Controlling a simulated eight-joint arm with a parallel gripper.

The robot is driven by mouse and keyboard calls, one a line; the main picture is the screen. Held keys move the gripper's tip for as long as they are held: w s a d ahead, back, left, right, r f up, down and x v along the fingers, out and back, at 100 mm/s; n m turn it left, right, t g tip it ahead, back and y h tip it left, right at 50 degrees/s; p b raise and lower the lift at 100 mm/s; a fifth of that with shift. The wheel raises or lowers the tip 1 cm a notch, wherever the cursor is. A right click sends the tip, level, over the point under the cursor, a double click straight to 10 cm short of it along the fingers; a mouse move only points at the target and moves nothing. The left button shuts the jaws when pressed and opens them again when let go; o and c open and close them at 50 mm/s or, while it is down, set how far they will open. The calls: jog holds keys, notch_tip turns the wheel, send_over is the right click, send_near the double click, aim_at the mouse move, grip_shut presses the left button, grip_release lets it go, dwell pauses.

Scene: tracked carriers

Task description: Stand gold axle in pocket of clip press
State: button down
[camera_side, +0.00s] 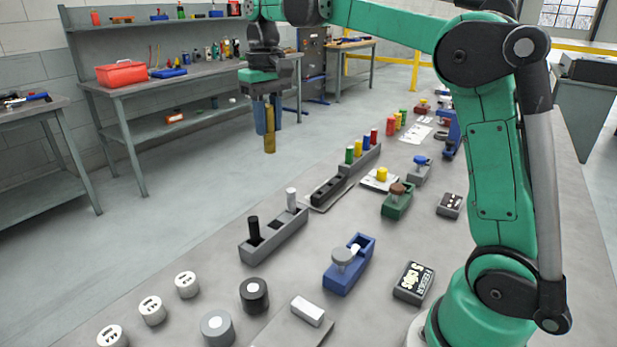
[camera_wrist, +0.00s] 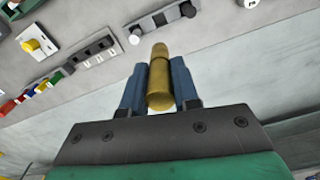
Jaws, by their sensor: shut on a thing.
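A gold axle (camera_side: 270,143) is held upright between the blue fingers of my gripper (camera_side: 268,126), high over the left edge of the bench. In the wrist view the gold axle (camera_wrist: 160,82) sits between both fingers of my gripper (camera_wrist: 159,88), its far end sticking out past the fingertips. The clip press is not plainly marked. A blue device (camera_side: 338,283) with a grey round knob stands near the front, beside a dark box (camera_side: 413,282) lettered about clips. A green device (camera_side: 397,207) with a brown knob stands behind it. I cannot see a pocket clearly.
A grey rack (camera_side: 275,240) holds a black and a light peg. A dark slotted rail (camera_side: 330,191) and a row of coloured cylinders (camera_side: 365,150) lie behind it. Several round grey and black pieces (camera_side: 254,294) stand at the front. The air around my gripper is clear.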

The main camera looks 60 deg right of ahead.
jog(key=shift+s+d+r, duration=0.1)
jog(key=shift+r, duration=0.2)
jog(key=s+d+f+m, duration=0.2)
jog(key=s+f, duration=0.5)
jog(key=s, duration=0.1)
jog(key=s+d+f+m, duration=0.2)
jog(key=s+f, duration=0.6)
jog(key=shift+s+d, duration=0.15)
jog(key=shift+d, duration=0.15)
jog(key=shift+f, duration=1.65)
dwell(1.7)
jog(key=shift+c, duration=0.5)
grip_release()
dwell(0.4)
